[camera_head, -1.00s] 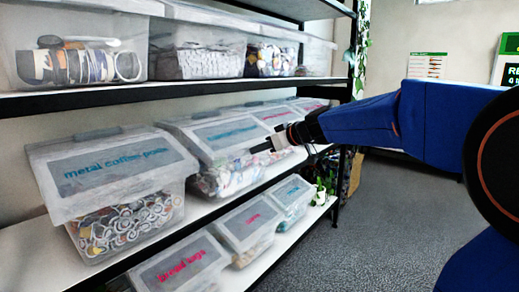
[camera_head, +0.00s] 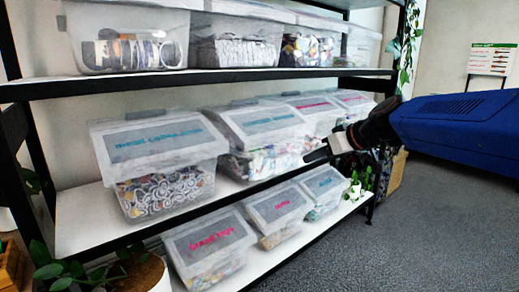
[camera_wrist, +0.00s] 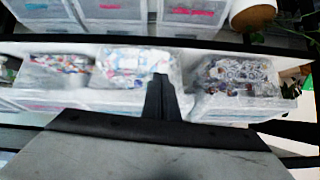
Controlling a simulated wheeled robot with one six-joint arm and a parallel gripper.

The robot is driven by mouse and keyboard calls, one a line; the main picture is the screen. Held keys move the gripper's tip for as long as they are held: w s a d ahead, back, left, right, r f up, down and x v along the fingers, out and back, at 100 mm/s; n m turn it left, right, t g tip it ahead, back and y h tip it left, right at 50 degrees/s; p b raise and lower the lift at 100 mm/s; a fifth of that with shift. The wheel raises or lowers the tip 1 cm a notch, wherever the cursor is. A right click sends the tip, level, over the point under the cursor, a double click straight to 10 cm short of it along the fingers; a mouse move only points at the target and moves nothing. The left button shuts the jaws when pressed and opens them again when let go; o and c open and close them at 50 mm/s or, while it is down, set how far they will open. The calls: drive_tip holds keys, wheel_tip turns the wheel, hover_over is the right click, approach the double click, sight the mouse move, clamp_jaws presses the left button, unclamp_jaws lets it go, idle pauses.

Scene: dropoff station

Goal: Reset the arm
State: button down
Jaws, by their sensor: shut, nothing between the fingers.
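My gripper (camera_head: 318,154) is at the end of my blue arm, which reaches in from the right in the head view. It is in front of the middle shelf, near the second bin. In the wrist view my gripper (camera_wrist: 160,95) shows as two dark fingers close together, with nothing between them. The fingers appear in front of the bins, and I cannot tell how near they are to them.
A shelf unit (camera_head: 235,75) holds clear lidded bins on several levels. The metal coffee pods bin (camera_head: 165,193) is at the middle left and the bread tags bin (camera_head: 208,245) is below it. A potted plant (camera_head: 145,272) stands at the lower left. Grey floor (camera_head: 430,240) at right is clear.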

drive_tip(key=s+d+f+m+g+h, duration=0.1)
drive_tip(key=s+d+f+m+h, duration=0.1)
drive_tip(key=s+f, duration=0.5)
drive_tip(key=s+d+f+m+g+h, duration=0.1)
drive_tip(key=s+d+f, duration=0.3)
drive_tip(key=s, duration=0.9)
drive_tip(key=s+d+f+m+g+h, duration=0.2)
drive_tip(key=s+d+f+m+h, duration=0.1)
drive_tip(key=s+f, duration=0.6)
drive_tip(key=shift+s+d+f+h, duration=0.15)
drive_tip(key=shift+s+f+h, duration=0.2)
drive_tip(key=shift+s, duration=0.65)
